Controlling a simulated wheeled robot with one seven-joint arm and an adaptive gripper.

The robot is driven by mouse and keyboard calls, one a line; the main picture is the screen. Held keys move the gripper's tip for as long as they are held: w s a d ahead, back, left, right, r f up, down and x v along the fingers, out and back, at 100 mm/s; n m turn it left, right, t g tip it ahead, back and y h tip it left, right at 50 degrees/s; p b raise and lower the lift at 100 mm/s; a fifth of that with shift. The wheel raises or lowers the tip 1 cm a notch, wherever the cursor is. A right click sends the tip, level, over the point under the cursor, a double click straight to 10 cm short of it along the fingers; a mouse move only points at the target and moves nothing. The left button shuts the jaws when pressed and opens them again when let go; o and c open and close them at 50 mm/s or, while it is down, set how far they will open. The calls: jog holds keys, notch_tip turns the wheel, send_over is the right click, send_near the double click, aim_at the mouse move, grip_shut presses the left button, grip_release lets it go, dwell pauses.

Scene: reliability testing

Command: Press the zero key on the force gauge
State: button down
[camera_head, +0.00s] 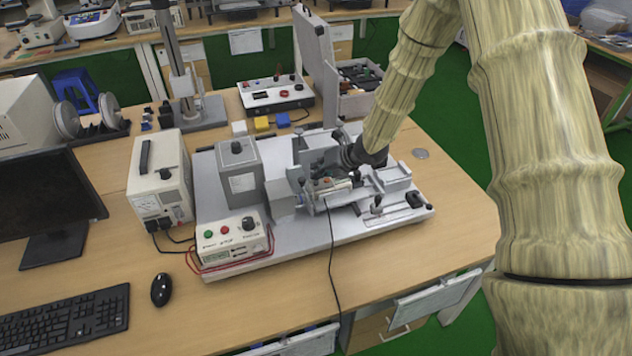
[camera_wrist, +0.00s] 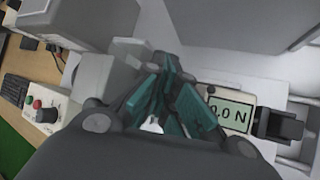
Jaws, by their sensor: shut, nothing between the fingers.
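The force gauge is a pale body with a lit green-grey display (camera_wrist: 232,112) in the wrist view; the digits "0 N" show, with the left part of the reading cut off by my gripper. In the head view the gauge (camera_head: 332,185) lies in the metal test rig, partly hidden by rig parts and my gripper. My gripper (camera_wrist: 172,70) is shut and empty, its teal fingers just left of the display. In the head view my gripper (camera_head: 352,157) is down among the rig parts. The zero key is not visible, and I cannot tell whether the fingers touch the gauge.
The rig stands on a pale base plate (camera_head: 290,240). A control box (camera_head: 232,240) with buttons and a knob, a grey box (camera_head: 238,172) and a white power unit (camera_head: 160,180) stand left of it. A black cable (camera_head: 332,250) hangs off the front. The right front table is clear.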

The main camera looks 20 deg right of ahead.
aim_at(318, 182)
jog(key=shift+r, duration=0.25)
notch_tip(318, 182, up, 5)
jog(key=p, duration=0.2)
jog(key=shift+p, duration=0.35)
dwell(0.6)
